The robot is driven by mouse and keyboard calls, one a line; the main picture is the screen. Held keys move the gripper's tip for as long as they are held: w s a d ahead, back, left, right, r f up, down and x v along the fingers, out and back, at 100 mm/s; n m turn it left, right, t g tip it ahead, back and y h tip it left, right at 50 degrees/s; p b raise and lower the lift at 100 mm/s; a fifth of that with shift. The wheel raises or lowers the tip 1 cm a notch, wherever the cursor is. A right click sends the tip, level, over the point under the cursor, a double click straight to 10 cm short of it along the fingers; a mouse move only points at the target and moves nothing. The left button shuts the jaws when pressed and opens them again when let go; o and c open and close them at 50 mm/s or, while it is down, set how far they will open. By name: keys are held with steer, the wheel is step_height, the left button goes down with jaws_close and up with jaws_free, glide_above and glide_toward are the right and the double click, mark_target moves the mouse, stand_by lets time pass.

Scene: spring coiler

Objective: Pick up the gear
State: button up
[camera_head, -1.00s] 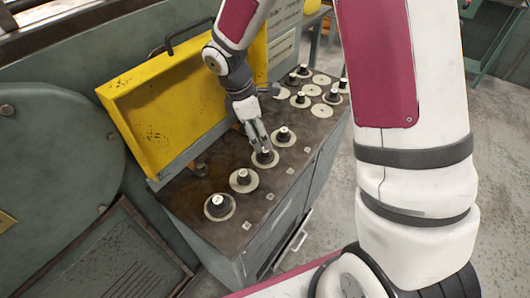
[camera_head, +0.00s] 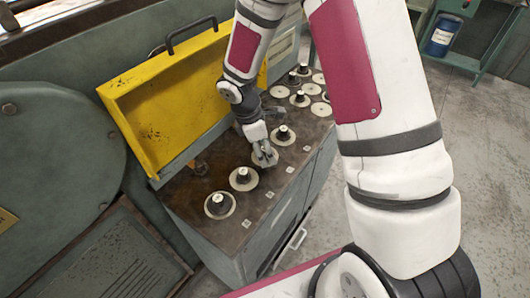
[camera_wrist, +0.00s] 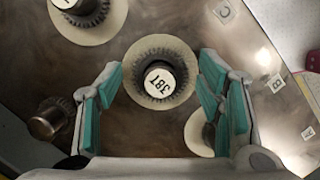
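A dark gear with a white cap marked "38T" (camera_wrist: 158,82) sits on a pale round disc on the brown table top, centred ahead of the fingers in the wrist view. My gripper (camera_wrist: 155,100) is open, its teal-padded fingers at the left and right of this gear. In the head view my gripper (camera_head: 265,157) is down over the gear in the row's middle and mostly hides it. From these views I cannot tell whether the fingers touch the gear.
Other gears stand on discs in the row: one behind (camera_head: 283,133), two in front (camera_head: 243,178) (camera_head: 219,204). More discs and gears are at the far end. A raised yellow lid (camera_head: 160,110) borders the left side. The wrist view shows another gear (camera_wrist: 82,8) at upper left.

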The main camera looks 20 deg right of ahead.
steer(key=c, duration=1.2)
steer(key=shift+r, duration=0.5)
steer(key=r, duration=0.2)
steer(key=shift+s+r, duration=0.35)
steer(key=shift+r, duration=0.05)
steer(key=s+a+r, duration=0.1)
steer(key=s+a, duration=0.1)
steer(key=s, duration=1.3)
steer(key=shift+s+d+p+v, duration=0.1)
steer(key=shift+d+p+v, duration=0.05)
steer(key=shift+p+v, duration=0.65)
steer(key=shift+s+d+p+v, duration=0.15)
steer(key=shift+p+v, duration=0.45)
steer(key=shift+v, duration=0.35)
steer(key=shift+d+p+v, duration=0.2)
steer(key=shift+p+v, duration=0.5)
steer(key=shift+v, duration=0.2)
steer(key=shift+r, duration=0.15)
